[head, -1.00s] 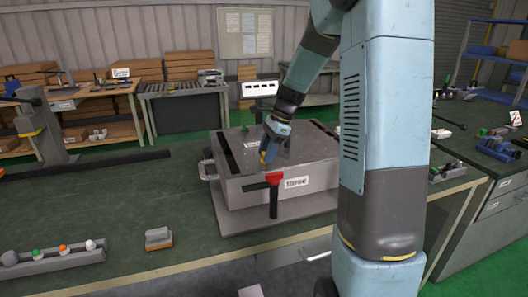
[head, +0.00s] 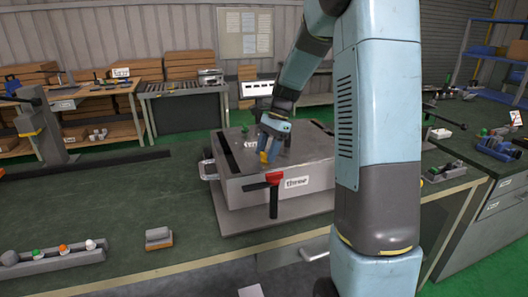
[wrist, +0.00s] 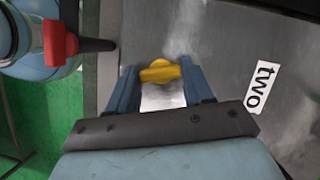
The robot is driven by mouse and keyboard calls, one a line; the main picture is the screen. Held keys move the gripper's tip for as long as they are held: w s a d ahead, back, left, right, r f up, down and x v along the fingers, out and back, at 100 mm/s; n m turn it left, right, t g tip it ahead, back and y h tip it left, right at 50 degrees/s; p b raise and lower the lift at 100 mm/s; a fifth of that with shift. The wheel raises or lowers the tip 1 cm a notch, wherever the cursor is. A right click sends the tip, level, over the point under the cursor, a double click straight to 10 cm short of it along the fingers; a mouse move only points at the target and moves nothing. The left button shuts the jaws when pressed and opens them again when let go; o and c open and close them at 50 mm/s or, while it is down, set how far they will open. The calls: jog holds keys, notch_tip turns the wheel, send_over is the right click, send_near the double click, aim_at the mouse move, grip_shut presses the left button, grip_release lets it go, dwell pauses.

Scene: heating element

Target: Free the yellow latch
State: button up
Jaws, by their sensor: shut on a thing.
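The yellow latch (wrist: 160,71) sits on the top of a grey metal box (head: 318,183). In the wrist view it lies between the tips of my gripper (wrist: 164,78), whose blue fingers are shut on it. In the head view my gripper (head: 268,155) points down at the front part of the box top, and the latch (head: 264,157) shows as a small yellow patch beside the fingers. A red handle (wrist: 60,45) is on the front of the box, and it also shows in the head view (head: 274,177).
A label reading "two" (wrist: 262,88) lies on the box top. A green knob (head: 245,130) stands near its back left. A small block (head: 158,238) and a rack of coloured knobs (head: 50,258) rest on the bench. The bench left of the box is mostly clear.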

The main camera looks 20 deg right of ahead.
jog(key=n+g, duration=0.1)
jog(key=n, duration=0.2)
jog(key=shift+w+a+n+h, duration=0.1)
jog(key=shift+w+n+h, duration=0.05)
jog(key=shift+n+h, duration=0.25)
jog(key=n+g+h, duration=0.1)
jog(key=n, duration=0.2)
jog(key=shift+a+n, duration=0.1)
jog(key=shift+n, duration=0.2)
jog(key=n+h, duration=0.1)
jog(key=n, duration=0.2)
jog(key=n+g+h, duration=0.1)
jog(key=n, duration=0.2)
jog(key=shift+w+a+n+h, duration=0.1)
jog(key=shift+n+h, duration=0.2)
jog(key=o, duration=1.1)
jog(key=shift+c, duration=0.2)
jog(key=shift+r, duration=0.1)
jog(key=v, duration=1.3)
jog(key=shift+w+r, duration=0.15)
jog(key=shift+w, duration=0.05)
jog(key=shift+a, duration=0.1)
